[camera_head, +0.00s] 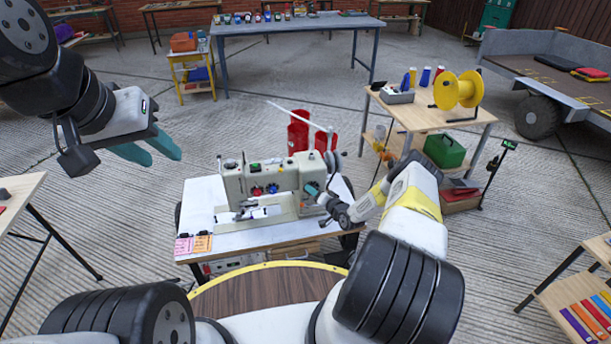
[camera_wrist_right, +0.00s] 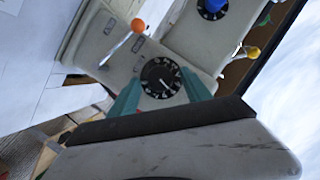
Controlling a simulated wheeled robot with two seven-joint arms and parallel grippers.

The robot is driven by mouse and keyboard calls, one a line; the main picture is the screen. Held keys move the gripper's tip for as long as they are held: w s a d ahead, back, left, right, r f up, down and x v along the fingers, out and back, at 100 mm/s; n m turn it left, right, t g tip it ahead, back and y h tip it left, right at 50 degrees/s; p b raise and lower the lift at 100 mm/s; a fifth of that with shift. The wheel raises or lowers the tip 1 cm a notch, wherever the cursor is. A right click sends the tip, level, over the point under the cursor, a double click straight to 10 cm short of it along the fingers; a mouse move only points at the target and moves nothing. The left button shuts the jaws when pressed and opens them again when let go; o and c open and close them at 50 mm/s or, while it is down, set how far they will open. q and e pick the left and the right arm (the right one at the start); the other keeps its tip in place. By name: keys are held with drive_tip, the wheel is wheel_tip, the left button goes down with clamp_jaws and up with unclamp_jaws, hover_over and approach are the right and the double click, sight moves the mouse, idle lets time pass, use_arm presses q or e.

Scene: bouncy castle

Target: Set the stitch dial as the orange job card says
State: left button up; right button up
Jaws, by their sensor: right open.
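The cream sewing machine (camera_head: 288,177) stands on a white-topped table. The orange job card (camera_head: 203,243) lies at the table's front left corner beside a pink card (camera_head: 184,246); its writing is too small to read. In the right wrist view, a round black dial (camera_wrist_right: 160,77) with white marks sits on the machine's body. My right gripper (camera_wrist_right: 160,92) is open, with one teal finger on each side of this dial; I cannot tell whether they touch it. In the head view the right gripper (camera_head: 316,191) is at the machine's right end. My left gripper (camera_head: 160,155) is raised, empty and open, away from the machine.
Red containers (camera_head: 298,133) are behind the machine. A wooden stand with a yellow reel (camera_head: 458,90) is at the right.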

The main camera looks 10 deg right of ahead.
drive_tip(key=v, duration=0.7)
drive_tip(key=w+d+r+n+g+h, duration=0.1)
drive_tip(key=w+r+n+g, duration=0.1)
drive_tip(key=r, duration=0.7)
drive_tip(key=w+d+r+n+g+h, duration=0.1)
drive_tip(key=w+r+n, duration=0.15)
drive_tip(key=r, duration=0.65)
drive_tip(key=s+a+r+g+h, duration=0.1)
drive_tip(key=s+r, duration=0.3)
drive_tip(key=r, duration=0.5)
drive_tip(key=s+a+r+n+g+h, duration=0.15)
drive_tip(key=s+r, duration=0.25)
drive_tip(key=r, duration=0.5)
drive_tip(key=s+a+r, duration=0.1)
drive_tip(key=s+r, duration=0.3)
drive_tip(key=r, duration=0.5)
drive_tip(key=s+a+r, duration=0.3)
drive_tip(key=s, duration=0.7)
drive_tip(key=s+a+r+g+y, duration=0.1)
drive_tip(key=s+a+r, duration=0.1)
drive_tip(key=s, duration=0.7)
drive_tip(key=s+a+r+g+y, duration=0.1)
drive_tip(key=s+a+r, duration=0.2)
drive_tip(key=s, duration=0.7)
drive_tip(key=shift+s+a+r, duration=0.3)
drive_tip(key=shift+s+a, duration=0.05)
drive_tip(key=shift+a, duration=0.3)
